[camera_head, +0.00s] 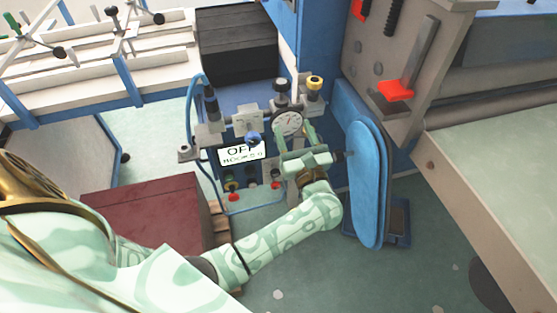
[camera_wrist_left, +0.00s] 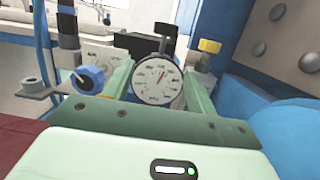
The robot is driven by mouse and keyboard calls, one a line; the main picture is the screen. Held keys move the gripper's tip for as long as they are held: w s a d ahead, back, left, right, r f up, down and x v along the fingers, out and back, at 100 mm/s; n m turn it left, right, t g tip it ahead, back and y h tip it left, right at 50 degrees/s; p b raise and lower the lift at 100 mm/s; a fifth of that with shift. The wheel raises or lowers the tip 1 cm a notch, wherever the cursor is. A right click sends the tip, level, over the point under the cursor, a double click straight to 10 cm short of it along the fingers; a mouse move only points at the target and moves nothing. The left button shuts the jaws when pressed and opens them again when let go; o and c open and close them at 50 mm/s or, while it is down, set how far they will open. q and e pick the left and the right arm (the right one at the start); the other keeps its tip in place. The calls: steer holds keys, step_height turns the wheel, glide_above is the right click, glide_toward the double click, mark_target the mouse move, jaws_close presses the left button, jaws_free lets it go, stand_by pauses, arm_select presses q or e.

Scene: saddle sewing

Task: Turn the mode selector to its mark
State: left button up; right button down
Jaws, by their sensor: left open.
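A control panel carries a white display (camera_head: 242,155) reading OFF on its first line; the line below is too small to read surely. Above the display is a blue knob (camera_head: 252,139), also in the left wrist view (camera_wrist_left: 88,78). A round white gauge (camera_head: 287,122) with a red needle has a black knob (camera_head: 281,85) above it and a yellow knob (camera_head: 314,82) to the right. I cannot tell which knob is the mode selector; no mark is legible. My left gripper (camera_head: 292,136) is open, its fingers either side of the gauge in the left wrist view (camera_wrist_left: 158,85). My right gripper is not visible.
Small coloured buttons (camera_head: 232,186) sit below the display. A blue hose (camera_head: 187,110) loops at the panel's left. A tall blue pad (camera_head: 367,180) stands close right of my left wrist. A dark red box (camera_head: 145,210) is on the left. A red lever (camera_head: 396,90) is at upper right.

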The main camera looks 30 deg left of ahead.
arm_select(q)
step_height(320, 180, down, 25)
steer(key=m+h+b, duration=0.1)
steer(key=m+b, duration=0.1)
steer(key=b, duration=1.3)
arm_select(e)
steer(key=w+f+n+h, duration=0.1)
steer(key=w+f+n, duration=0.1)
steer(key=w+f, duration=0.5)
arm_select(q)
steer(key=m+g+b, duration=0.1)
steer(key=b, duration=0.7)
glide_toward(276, 175)
steer(key=shift+h, duration=0.4)
steer(key=b+x, duration=0.4)
steer(key=x, duration=0.6)
steer(key=shift+s+a+r+b, duration=0.1)
steer(key=shift+b, duration=0.3)
steer(key=shift+a+r, duration=0.1)
steer(key=shift+a, duration=0.1)
steer(key=c, duration=1)
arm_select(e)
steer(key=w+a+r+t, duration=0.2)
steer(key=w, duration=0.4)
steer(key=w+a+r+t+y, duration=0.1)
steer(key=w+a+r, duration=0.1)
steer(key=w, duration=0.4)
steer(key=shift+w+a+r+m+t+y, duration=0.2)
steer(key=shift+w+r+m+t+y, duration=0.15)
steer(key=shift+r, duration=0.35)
